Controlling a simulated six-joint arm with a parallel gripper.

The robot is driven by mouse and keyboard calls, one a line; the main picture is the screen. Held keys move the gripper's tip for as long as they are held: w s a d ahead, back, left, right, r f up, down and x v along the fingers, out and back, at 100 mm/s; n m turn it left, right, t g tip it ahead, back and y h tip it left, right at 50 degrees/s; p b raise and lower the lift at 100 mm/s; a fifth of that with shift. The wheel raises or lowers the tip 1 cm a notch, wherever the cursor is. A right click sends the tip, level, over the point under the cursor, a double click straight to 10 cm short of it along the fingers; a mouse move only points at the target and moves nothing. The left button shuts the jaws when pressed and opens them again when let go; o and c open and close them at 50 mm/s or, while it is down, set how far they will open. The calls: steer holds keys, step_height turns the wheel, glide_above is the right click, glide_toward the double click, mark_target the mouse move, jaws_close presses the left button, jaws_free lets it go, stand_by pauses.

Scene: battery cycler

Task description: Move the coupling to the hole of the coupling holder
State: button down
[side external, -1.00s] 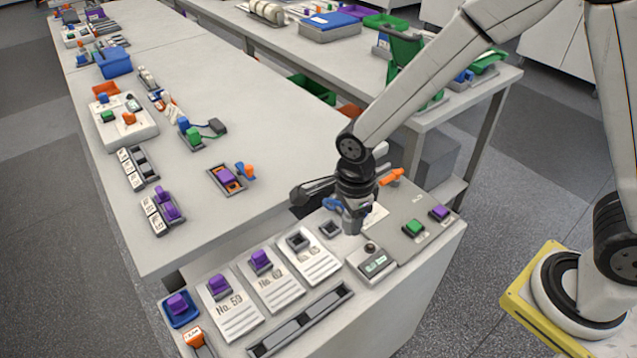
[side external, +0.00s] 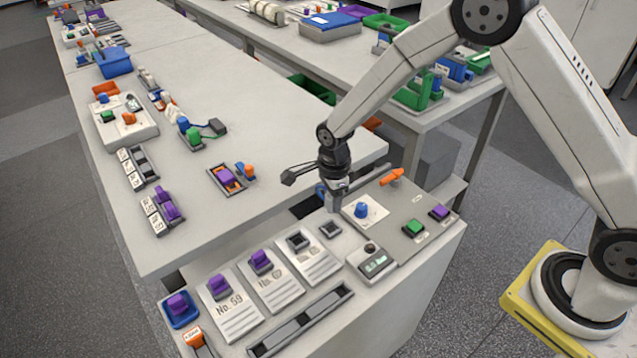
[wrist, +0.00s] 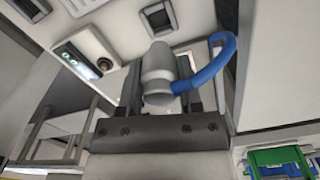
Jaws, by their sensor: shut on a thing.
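My gripper (side external: 335,207) is shut on the coupling, a grey cylinder (wrist: 157,75) with a curved blue hose (wrist: 215,65), seen between the fingers in the wrist view. In the side view the gripper hangs near the back edge of the front bench, and the blue hose (side external: 321,196) shows at its left. The fingers hide most of the coupling there.
A blue knob (side external: 362,210) on a white plate stands just right of the gripper. A dark square socket (side external: 330,229) and a meter box (side external: 372,262) are in front. Green (side external: 413,228) and purple (side external: 439,212) blocks and an orange part (side external: 391,177) are right.

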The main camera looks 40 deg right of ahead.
steer(key=shift+f, duration=0.25)
steer(key=shift+f, duration=3.1)
steer(key=shift+f, duration=0.25)
steer(key=shift+c, duration=1)
jaws_free()
steer(key=shift+r, duration=0.1)
steer(key=shift+r, duration=3.8)
